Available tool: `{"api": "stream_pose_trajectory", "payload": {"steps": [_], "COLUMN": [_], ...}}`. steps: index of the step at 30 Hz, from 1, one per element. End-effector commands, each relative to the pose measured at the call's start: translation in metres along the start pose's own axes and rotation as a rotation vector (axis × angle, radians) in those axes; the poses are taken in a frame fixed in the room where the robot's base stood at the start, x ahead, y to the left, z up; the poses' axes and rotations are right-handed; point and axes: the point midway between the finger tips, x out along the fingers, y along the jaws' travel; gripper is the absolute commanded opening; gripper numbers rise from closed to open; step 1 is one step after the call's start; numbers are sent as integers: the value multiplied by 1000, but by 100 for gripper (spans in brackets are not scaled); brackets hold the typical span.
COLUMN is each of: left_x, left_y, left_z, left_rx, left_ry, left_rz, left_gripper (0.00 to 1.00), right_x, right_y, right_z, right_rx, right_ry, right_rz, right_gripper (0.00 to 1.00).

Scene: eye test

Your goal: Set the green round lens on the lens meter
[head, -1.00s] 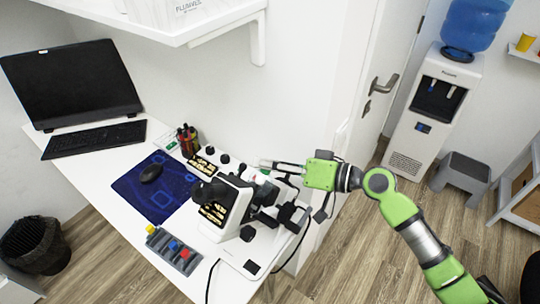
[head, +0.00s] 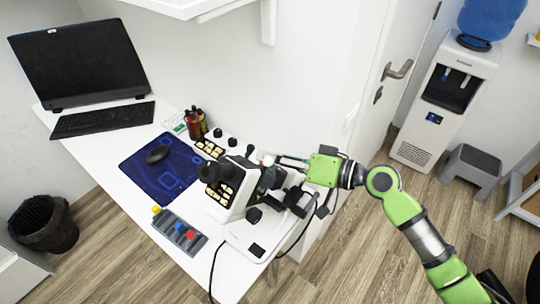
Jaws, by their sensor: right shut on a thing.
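The lens meter (head: 233,192) is a white instrument with black eyepiece and knobs, standing on the white desk near its right end. My right gripper (head: 278,160) reaches in from the right, its fingers beside the upper back part of the meter. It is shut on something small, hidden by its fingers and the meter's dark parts. I cannot see the green round lens clearly; no green piece shows in the grey rack (head: 165,223), so the held thing is likely that lens. I cannot tell whether it touches the meter. My left gripper is out of view.
The rack at the desk's front edge holds yellow, blue and red pieces. A blue mat (head: 165,185) with a mouse, a keyboard (head: 103,118), a monitor (head: 78,62) and a pen holder (head: 195,124) lie farther left. A shelf (head: 200,8) overhangs the back.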

Motion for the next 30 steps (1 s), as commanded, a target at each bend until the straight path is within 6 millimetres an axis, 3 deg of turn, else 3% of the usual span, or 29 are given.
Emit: {"api": "stream_pose_trajectory", "payload": {"steps": [30], "left_x": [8], "left_y": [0], "left_z": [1], "left_rx": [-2], "left_ry": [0], "left_rz": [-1], "left_gripper": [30], "right_x": [1], "right_y": [2], "right_z": [6], "right_rx": [0], "right_ry": [0], "right_rz": [0], "right_gripper": [0]}}
